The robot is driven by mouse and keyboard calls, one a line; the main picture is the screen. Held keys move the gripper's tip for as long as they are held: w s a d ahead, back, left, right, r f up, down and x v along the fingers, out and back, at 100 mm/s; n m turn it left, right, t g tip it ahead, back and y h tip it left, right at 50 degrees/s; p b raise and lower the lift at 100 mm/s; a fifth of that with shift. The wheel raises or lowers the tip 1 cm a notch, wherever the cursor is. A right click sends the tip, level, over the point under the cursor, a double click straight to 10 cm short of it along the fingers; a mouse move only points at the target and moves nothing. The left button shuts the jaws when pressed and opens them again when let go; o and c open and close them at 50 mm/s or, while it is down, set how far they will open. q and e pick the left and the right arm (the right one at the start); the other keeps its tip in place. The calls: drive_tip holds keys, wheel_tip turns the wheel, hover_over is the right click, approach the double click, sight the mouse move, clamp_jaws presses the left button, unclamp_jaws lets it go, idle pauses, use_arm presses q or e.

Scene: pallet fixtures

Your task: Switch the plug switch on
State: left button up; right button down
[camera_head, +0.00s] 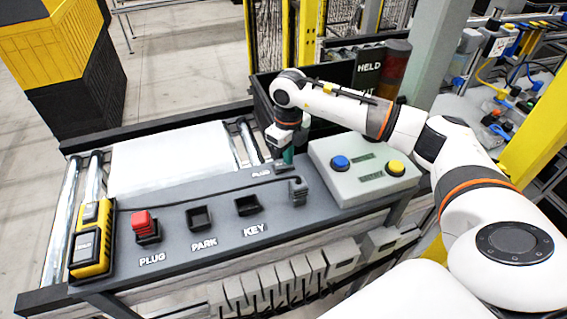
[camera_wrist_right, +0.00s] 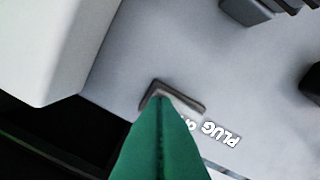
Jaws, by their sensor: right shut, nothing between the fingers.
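The plug switch is a small flat grey rocker in a dark frame (camera_wrist_right: 185,97) on the grey panel, beside white lettering that starts with PLUG. My right gripper (camera_head: 287,156) reaches down from the upper right, at the panel's back edge by this lettering. In the right wrist view its green fingers (camera_wrist_right: 163,105) are shut with nothing between them. Their tips overlap the switch and hide part of it; I cannot tell whether they touch it. The rocker's position is not clear. My left gripper is not in view.
A box with a blue button (camera_head: 340,162) and a yellow button (camera_head: 395,168) stands right of the gripper. A red plug (camera_head: 145,224) sits at the PLUG label, left of the PARK socket (camera_head: 199,218) and KEY socket (camera_head: 247,206). A dark bin (camera_head: 262,100) stands behind.

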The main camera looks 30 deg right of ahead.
wheel_tip(320, 180, up, 7)
drive_tip(key=p, duration=0.4)
drive_tip(key=shift+f, duration=0.1)
idle(0.7)
